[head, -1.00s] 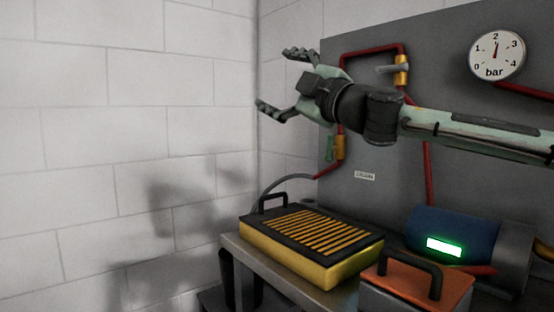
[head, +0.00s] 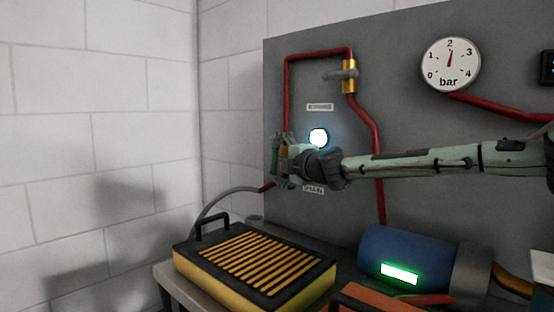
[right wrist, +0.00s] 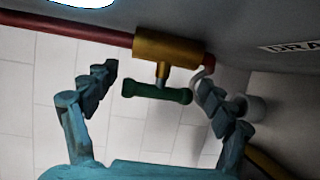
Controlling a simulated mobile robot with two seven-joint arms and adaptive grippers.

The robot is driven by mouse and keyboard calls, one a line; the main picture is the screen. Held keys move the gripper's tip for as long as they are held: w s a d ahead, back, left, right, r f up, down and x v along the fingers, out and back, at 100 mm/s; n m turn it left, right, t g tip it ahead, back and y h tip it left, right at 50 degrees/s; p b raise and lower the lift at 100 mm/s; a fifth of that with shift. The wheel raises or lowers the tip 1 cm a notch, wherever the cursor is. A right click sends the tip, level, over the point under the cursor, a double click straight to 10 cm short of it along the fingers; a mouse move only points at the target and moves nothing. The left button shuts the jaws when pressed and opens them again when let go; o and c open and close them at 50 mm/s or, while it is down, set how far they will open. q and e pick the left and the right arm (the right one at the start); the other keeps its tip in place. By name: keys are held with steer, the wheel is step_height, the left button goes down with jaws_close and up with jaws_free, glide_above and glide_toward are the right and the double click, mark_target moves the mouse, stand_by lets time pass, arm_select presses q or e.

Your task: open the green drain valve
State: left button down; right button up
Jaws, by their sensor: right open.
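The drain valve has a green bar handle (right wrist: 157,92) on a short stem below a brass body (right wrist: 168,52). In the right wrist view the bar lies roughly along the red pipe. My right gripper (right wrist: 160,95) is open, with one finger on each side of the green handle; I see no clear contact. In the head view the gripper (head: 284,160) is at the valve, and only part of the green handle (head: 275,160) shows beside it. The gripper hides most of the valve and part of the DRAIN label (head: 313,189). My left gripper is not in view.
A lit white lamp (head: 318,137) sits just above my gripper. A second brass valve (head: 349,76) with a grey handle is higher up. The gauge (head: 451,65) reads slightly above 2 bar. Below are a yellow case (head: 225,284), an orange-lidded box (head: 375,300) and a blue cylinder (head: 400,250).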

steer(key=shift+w+a, duration=0.1)
steer(key=shift+w, duration=0.2)
steer(key=c, duration=0.9)
steer(key=shift+a, duration=0.1)
steer(key=shift+n+g, duration=0.3)
steer(key=shift+g, duration=0.3)
steer(key=o, duration=0.9)
